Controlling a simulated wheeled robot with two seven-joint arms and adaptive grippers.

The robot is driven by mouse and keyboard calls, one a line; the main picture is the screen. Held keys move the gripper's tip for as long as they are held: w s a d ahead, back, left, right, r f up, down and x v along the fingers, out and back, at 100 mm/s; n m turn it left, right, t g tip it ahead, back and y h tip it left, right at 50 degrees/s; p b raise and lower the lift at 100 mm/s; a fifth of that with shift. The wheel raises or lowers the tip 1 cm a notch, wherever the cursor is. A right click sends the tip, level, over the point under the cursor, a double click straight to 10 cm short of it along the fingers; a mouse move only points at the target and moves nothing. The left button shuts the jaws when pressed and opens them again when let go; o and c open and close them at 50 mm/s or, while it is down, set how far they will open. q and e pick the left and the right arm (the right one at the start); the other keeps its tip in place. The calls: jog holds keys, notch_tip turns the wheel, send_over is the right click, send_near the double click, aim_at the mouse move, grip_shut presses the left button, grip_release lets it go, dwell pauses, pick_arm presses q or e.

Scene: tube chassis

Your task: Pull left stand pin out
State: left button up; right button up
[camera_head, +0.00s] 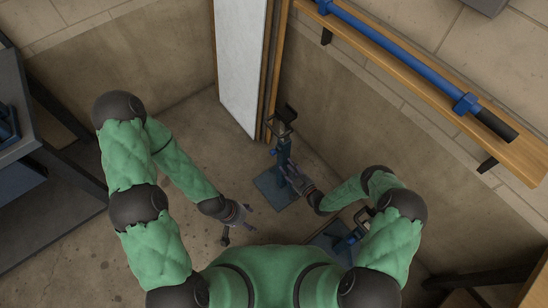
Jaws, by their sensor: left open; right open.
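A blue stand (283,148) rises from a square base plate (268,188) on the floor near the middle, with a dark fork-like top. Its pin is too small to make out clearly. My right gripper (287,168) is open close beside the stand's post, on its lower right side, and overlaps it in the picture. I cannot tell whether they touch. My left gripper (239,225) is open and empty, below and left of the base plate. A second blue stand (352,237) is at the lower right, partly hidden by my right arm.
A wooden shelf (523,152) on the right wall holds a long blue tube (400,55). A white panel (239,65) stands behind the stand. A dark workbench (35,105) is at the left. The floor between bench and stand is mostly clear.

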aim_at(274, 153)
jog(key=shift+n+y, duration=0.5)
jog(key=shift+b+x, duration=1.85)
jog(key=shift+x, duration=3.4)
jog(key=shift+s+a+f, duration=0.1)
jog(key=shift+a, duration=0.05)
